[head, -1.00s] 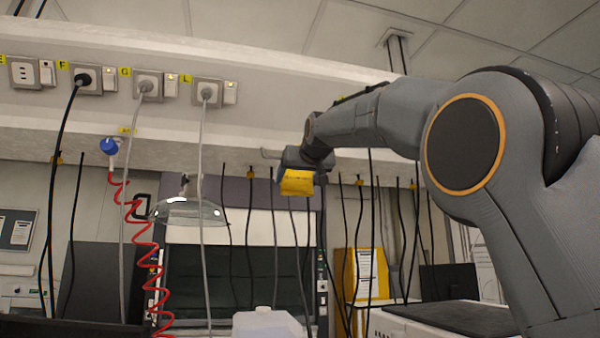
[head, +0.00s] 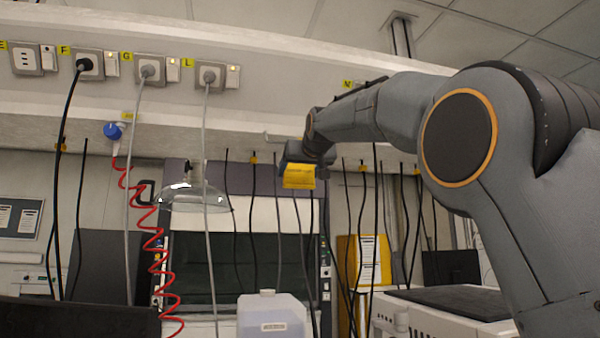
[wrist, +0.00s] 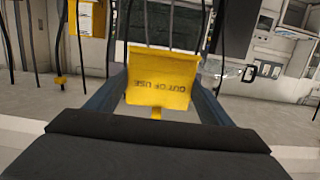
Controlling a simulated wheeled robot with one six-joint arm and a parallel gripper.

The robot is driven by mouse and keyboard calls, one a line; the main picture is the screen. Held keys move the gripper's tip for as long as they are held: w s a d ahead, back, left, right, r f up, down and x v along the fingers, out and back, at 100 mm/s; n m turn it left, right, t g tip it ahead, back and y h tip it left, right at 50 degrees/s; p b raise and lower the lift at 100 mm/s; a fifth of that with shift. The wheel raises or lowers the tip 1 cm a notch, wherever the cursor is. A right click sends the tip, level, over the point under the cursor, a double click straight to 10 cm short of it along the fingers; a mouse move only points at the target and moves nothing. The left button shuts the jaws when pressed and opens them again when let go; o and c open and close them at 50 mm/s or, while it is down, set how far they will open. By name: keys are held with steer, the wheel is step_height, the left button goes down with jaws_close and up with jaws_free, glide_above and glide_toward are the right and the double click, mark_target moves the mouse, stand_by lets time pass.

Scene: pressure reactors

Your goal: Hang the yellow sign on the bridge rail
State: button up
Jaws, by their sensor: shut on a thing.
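The yellow sign (head: 299,176) hangs from my gripper (head: 292,157) in the head view, just below the front edge of the bridge rail (head: 240,140). In the wrist view the sign (wrist: 160,80) reads "OUT OF USE" upside down and sits between the two fingers of my gripper (wrist: 155,92). My gripper is shut on the sign. A small light hook or bracket (head: 280,138) projects at the rail's lower part, close to the gripper. I cannot tell whether the sign touches the rail.
Black cables (head: 254,215) hang in a row below the rail. A red coiled hose (head: 157,255) and a glass dome (head: 190,197) hang at the left. Sockets with plugged cords (head: 149,70) line the rail face. A yellow cabinet (head: 362,270) stands behind.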

steer(key=o, duration=0.9)
steer(key=b+v, duration=0.3)
steer(key=v, duration=0.4)
steer(key=shift+s+d+r, duration=0.1)
steer(key=shift+s, duration=0.3)
